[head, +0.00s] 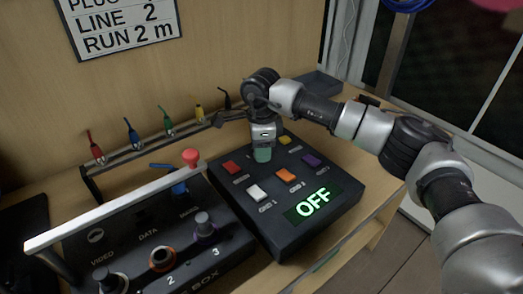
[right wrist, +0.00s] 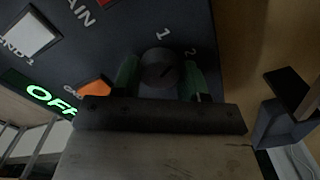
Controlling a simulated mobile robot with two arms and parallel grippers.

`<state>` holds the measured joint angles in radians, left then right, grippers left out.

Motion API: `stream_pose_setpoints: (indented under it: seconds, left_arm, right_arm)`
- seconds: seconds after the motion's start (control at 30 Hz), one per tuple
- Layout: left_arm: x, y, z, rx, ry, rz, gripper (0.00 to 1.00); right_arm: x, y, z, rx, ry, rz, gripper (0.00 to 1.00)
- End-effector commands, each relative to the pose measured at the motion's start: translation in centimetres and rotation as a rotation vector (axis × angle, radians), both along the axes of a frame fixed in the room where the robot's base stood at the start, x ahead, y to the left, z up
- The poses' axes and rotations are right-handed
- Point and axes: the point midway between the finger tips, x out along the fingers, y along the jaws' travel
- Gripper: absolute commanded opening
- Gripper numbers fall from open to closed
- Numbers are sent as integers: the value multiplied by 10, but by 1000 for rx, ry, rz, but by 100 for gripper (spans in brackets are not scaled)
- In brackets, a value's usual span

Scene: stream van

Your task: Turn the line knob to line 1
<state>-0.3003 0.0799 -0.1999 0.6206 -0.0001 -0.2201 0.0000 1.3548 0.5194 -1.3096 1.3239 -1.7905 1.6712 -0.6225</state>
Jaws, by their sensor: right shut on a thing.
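The line knob (right wrist: 158,68) is a round black knob on the dark panel, with the marks 1 and 2 printed beside it. My right gripper (right wrist: 160,80) is shut on it, with one green fingertip on each side. A faint line on the knob's top slants, but I cannot tell for sure which mark it points at. In the head view my right gripper (head: 263,154) points down at the far part of the button panel (head: 238,215) and hides the knob. The panel's display (head: 313,203) reads OFF in green. My left gripper is not in view.
The panel carries coloured buttons, such as a white one (head: 257,193) and an orange one (head: 286,175). A second black box (head: 205,262) with knobs stands at left. Behind is a rack of coloured plugs (head: 165,125). A wall sign (head: 125,25) reads LINE 2, RUN 2 m.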

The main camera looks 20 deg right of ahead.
Motion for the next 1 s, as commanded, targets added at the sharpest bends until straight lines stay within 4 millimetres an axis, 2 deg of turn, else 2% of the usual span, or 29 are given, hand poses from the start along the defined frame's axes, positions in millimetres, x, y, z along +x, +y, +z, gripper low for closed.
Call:
stream_pose_setpoints:
  seconds: [0.1, 0.2, 0.5, 1.0]
  left_arm:
    - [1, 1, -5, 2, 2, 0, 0]
    - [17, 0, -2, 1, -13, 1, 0]
    - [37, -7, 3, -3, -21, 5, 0]
    - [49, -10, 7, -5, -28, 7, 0]
  right_arm:
    - [1, 0, 0, 2, -3, 107, 20]
    - [1, 0, 0, 2, -3, 196, 20]
    - [1, 0, 0, 2, -3, 411, 20]
    - [1, 0, 2, 2, -4, 541, 20]
